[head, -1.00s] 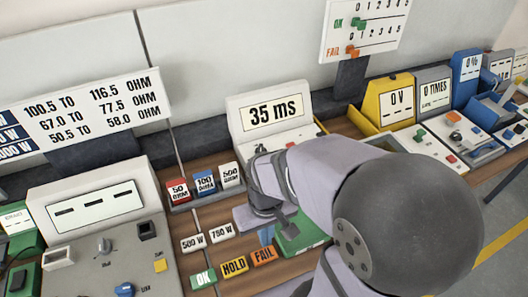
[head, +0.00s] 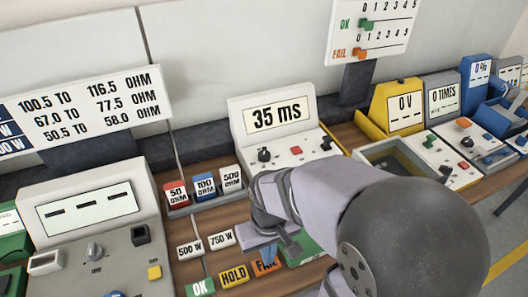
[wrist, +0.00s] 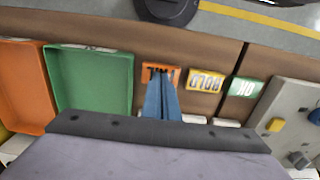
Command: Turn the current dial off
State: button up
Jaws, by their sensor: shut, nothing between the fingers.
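The 35 ms meter (head: 240,110) stands at the back centre with a black dial (head: 264,155) and a red button on its front. A grey unit (head: 70,275) at the left shows dashes on its display and has a grey dial (head: 95,251). A blue knob (head: 115,294) is cut by the bottom edge. I cannot read which dial is the current dial. My gripper (head: 268,257) is shut and empty over the orange FAIL tag, apart from these dials. In the wrist view its blue fingers (wrist: 160,80) are together and partly cover that tag.
OK (head: 200,287), HOLD (head: 234,275) and FAIL (head: 264,267) tags lie on the wooden bench. Resistor blocks (head: 205,186) stand in a rack behind. A green tray (wrist: 95,80) and an orange tray (wrist: 20,85) lie beside my gripper. Yellow, grey and blue meters fill the right.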

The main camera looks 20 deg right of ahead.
jog(key=o, duration=1)
jog(key=shift+w+r, duration=0.15)
jog(key=shift+w, duration=0.1)
jog(key=shift+o, duration=0.9)
jog(key=w+d+r+m+p, duration=0.1)
jog(key=w+r+m+p, duration=0.1)
jog(key=w, duration=0.5)
jog(key=w+d+r+m+p, duration=0.2)
jog(key=w+r, duration=0.2)
jog(key=w, duration=0.3)
jog(key=shift+r, duration=0.4)
notch_tip(320, 180, up, 4)
jog(key=m+p, duration=0.4)
jog(key=m, duration=0.2)
send_over(264, 150)
jog(key=s, duration=0.1)
jog(key=shift+s+a, duration=0.2)
jog(key=shift+a, duration=0.25)
jog(key=shift+w+d+r+m+p, duration=0.1)
jog(key=shift+w+d+m+p, duration=0.2)
jog(key=shift+w+d+m, duration=0.25)
jog(key=shift+a+f+p, duration=0.1)
jog(key=shift+f+p, duration=1.2)
jog(key=shift+f, duration=2.4)
jog(key=c, duration=1)
